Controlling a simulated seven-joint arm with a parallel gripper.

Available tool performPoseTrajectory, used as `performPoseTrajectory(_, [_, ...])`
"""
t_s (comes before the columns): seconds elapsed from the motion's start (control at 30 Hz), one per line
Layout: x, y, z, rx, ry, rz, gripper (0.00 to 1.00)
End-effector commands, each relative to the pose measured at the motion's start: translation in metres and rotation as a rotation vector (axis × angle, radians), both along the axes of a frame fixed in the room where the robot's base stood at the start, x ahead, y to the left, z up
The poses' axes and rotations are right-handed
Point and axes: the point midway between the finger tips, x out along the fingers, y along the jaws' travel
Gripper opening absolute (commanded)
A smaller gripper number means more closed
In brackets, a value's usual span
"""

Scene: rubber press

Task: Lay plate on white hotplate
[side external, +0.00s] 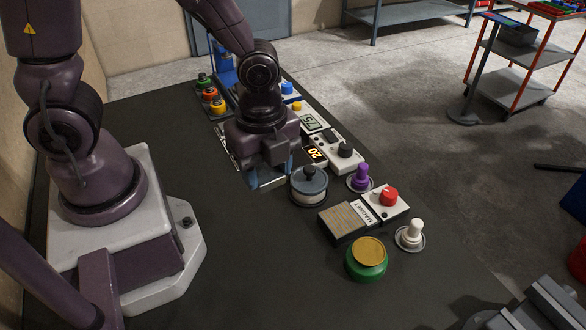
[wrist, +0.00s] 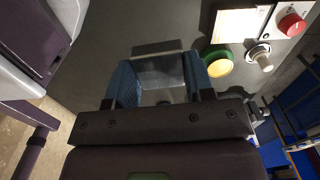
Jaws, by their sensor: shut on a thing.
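My gripper (wrist: 159,68) is shut on a flat grey plate (wrist: 162,72), which spans between its two blue fingers in the wrist view. In the side view my gripper (side external: 266,178) points down low over the dark table, and its body hides much of the plate. I cannot tell whether the plate touches anything below.
A grey round-lidded pot (side external: 308,184) stands close right of my gripper. A magnet unit (side external: 368,210), a purple knob (side external: 360,177), a white knob (side external: 411,234) and a green pot (side external: 367,260) stand farther right. Coloured buttons (side external: 210,94) lie behind. The front table is clear.

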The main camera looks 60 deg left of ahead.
Motion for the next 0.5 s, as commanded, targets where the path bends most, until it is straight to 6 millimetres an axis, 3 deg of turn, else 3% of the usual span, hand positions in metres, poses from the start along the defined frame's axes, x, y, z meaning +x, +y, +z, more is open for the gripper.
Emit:
performPoseTrajectory(0.17, [0.004,0.033,0.003,-0.001,-0.004,0.132,0.15])
performPoseTrajectory(0.3, [0.005,0.072,0.004,-0.001,-0.006,0.219,0.15])
performPoseTrajectory(0.5, [-0.004,0.119,0.004,0.001,-0.004,0.163,0.15])
